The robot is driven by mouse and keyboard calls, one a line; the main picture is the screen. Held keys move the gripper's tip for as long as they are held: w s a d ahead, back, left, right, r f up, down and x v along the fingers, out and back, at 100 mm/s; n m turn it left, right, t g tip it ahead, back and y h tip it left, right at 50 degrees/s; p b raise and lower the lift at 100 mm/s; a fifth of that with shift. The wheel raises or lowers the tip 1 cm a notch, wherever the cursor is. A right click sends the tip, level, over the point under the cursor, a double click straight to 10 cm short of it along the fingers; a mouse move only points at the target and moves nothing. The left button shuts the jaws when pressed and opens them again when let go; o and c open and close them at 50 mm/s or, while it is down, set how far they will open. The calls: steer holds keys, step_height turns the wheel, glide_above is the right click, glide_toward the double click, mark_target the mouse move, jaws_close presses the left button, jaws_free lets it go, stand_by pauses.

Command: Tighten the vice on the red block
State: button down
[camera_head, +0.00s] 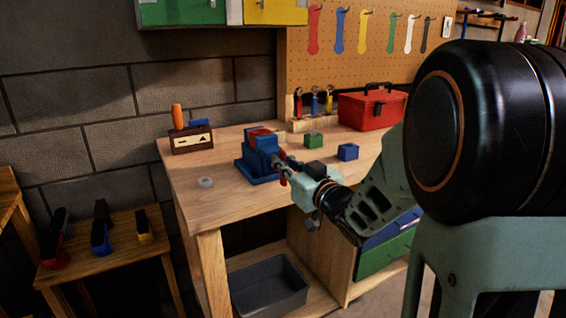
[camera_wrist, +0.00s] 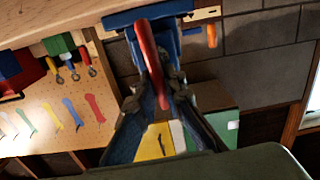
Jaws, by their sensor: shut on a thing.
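The blue vice (camera_head: 262,157) stands on the wooden workbench (camera_head: 212,200), and the red block (camera_head: 262,131) shows at its top, between the jaws. Whether the jaws press on it cannot be told. My gripper (camera_head: 284,172) is at the front of the vice, shut on the red vice handle (camera_wrist: 149,50), which runs between the fingers (camera_wrist: 152,75) in the wrist view. The blue vice body (camera_wrist: 150,13) shows at that view's top edge. My gripper partly hides the handle and screw in the head view.
A green block (camera_head: 313,140) and a blue block (camera_head: 348,151) lie right of the vice. A red toolbox (camera_head: 372,109) stands behind them. A grey ring (camera_head: 205,182) and a wooden holder (camera_head: 192,140) are to the left.

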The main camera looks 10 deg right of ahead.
steer(key=shift+m, duration=0.3)
steer(key=m+p, duration=0.2)
steer(key=shift+w+d+m, duration=0.1)
steer(key=shift+d+m, duration=0.2)
steer(key=shift+m, duration=0.1)
steer(key=m+p, duration=0.1)
steer(key=m, duration=0.1)
steer(key=m+p, duration=0.1)
steer(key=shift+w+d+f+p, duration=0.1)
steer(key=shift+d+f+p, duration=0.15)
steer(key=shift+p, duration=0.05)
steer(key=m+p, duration=0.2)
steer(key=m, duration=0.3)
steer(key=shift+d+f+p, duration=0.25)
steer(key=shift+f+p, duration=0.1)
steer(key=shift+p, duration=0.05)
steer(key=shift+d+f+m+p, duration=0.1)
steer(key=shift+f+m+p, duration=0.1)
steer(key=shift+m+p, duration=0.5)
steer(key=shift+f+m+p, duration=0.15)
steer(key=shift+m+p, duration=0.15)
steer(key=shift+m, duration=0.7)
steer(key=c, duration=2.1)
jaws_free()
steer(key=shift+o, duration=0.6)
steer(key=shift+r, duration=0.1)
